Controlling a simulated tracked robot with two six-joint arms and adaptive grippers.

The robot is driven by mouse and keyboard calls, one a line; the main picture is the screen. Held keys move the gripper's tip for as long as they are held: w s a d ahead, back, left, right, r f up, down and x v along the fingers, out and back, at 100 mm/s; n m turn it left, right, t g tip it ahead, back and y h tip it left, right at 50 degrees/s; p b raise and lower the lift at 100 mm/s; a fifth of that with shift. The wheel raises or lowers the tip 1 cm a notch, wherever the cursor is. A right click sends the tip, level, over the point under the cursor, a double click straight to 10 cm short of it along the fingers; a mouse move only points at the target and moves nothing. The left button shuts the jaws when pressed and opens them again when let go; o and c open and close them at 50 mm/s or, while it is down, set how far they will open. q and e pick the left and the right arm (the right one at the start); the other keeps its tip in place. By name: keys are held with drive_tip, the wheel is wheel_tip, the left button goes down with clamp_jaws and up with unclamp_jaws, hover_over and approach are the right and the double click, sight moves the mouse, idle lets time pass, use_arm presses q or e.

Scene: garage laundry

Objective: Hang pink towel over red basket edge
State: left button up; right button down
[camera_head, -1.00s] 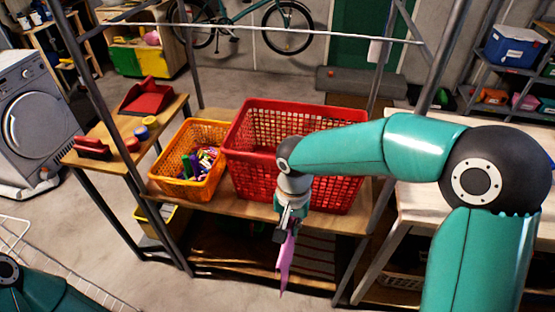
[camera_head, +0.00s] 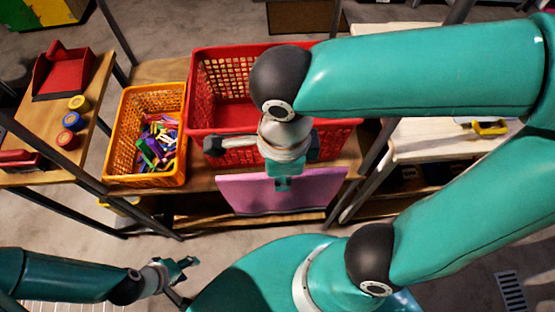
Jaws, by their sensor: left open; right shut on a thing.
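The red basket (camera_head: 208,82) stands on the wooden shelf, its right part hidden behind my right arm. The pink towel (camera_head: 305,191) hangs spread flat in front of the shelf, below the basket's front rim. My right gripper (camera_head: 283,183) points down and is shut on the towel's upper edge. The towel is apart from the basket's rim as far as I can see. My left gripper (camera_head: 184,280) is open and empty at the lower left, well away from the towel and basket.
An orange basket (camera_head: 115,150) of colourful clothespins stands left of the red one. A side table (camera_head: 92,92) at left holds a red dustpan (camera_head: 65,75) and several small round lids or tins. Metal rack posts flank the shelf. A pale worktop (camera_head: 425,140) is at right.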

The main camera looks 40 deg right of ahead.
drive_tip(key=shift+w, duration=0.2)
drive_tip(key=shift+w, duration=0.1)
drive_tip(key=shift+w+d+p, duration=0.15)
drive_tip(key=shift+w+d, duration=1.25)
drive_tip(key=shift+w, duration=0.8)
drive_tip(key=shift+w+d+p, duration=0.2)
drive_tip(key=shift+w+d, duration=1.2)
drive_tip(key=shift+w, duration=0.8)
drive_tip(key=shift+w+d+p, duration=0.15)
drive_tip(key=shift+w+d, duration=1.25)
drive_tip(key=shift+w, duration=0.8)
wheel_tip(320, 180, down, 8)
drive_tip(key=b, duration=0.7)
drive_tip(key=shift+f, duration=0.25)
drive_tip(key=c, duration=1.1)
unclamp_jaws()
